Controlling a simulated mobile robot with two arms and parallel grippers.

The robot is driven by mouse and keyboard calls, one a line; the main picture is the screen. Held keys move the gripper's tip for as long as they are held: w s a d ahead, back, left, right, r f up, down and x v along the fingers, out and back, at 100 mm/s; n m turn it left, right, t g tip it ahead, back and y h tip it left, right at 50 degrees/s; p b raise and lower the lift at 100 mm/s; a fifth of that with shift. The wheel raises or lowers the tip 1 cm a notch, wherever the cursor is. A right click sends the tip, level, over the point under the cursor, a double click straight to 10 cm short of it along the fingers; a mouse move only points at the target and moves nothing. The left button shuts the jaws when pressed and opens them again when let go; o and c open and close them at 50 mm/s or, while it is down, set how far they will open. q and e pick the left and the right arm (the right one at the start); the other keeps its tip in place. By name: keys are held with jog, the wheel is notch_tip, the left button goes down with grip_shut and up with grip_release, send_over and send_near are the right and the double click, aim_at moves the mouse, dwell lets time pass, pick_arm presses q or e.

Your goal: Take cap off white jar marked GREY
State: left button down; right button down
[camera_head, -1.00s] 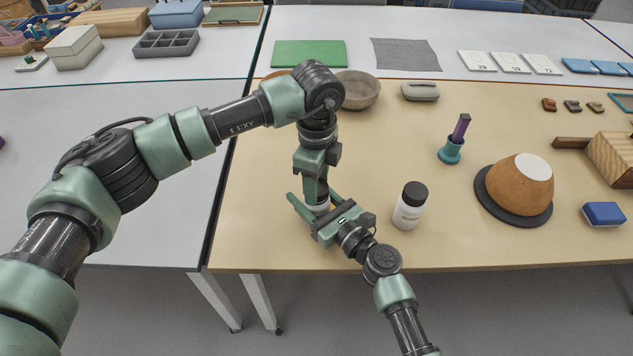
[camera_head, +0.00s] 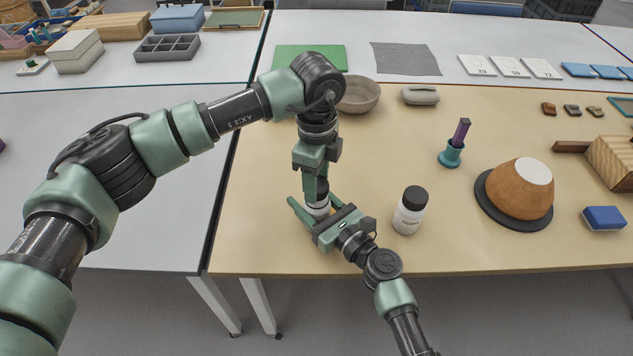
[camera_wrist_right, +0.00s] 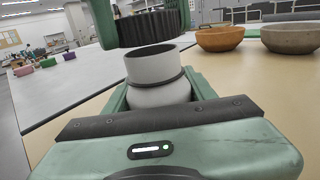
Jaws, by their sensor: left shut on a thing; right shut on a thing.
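A white jar (camera_wrist_right: 158,90) stands between the fingers of my right gripper (camera_head: 314,202), which is shut on it near the table's front left. Its neck is bare in the right wrist view; its label is not visible. A dark ribbed cap (camera_wrist_right: 150,28) is held by my left gripper (camera_head: 317,188), pointing down from above. The cap is just above the jar's neck, with a gap between them. A second white jar (camera_head: 408,218) with a black cap stands to the right of my right gripper; its label is too small to read surely.
A grey bowl (camera_head: 360,95) stands behind my left arm, with a terracotta bowl (camera_wrist_right: 220,39) beside it. To the right are a teal holder (camera_head: 450,154) with a purple tool, a brown-and-white vessel (camera_head: 520,188) on a black disc, and a blue block (camera_head: 604,218).

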dwell(0.3)
pick_arm(q)
jog(key=shift+r, duration=2.05)
pick_arm(e)
jog(key=shift+c, duration=2.1)
grip_release()
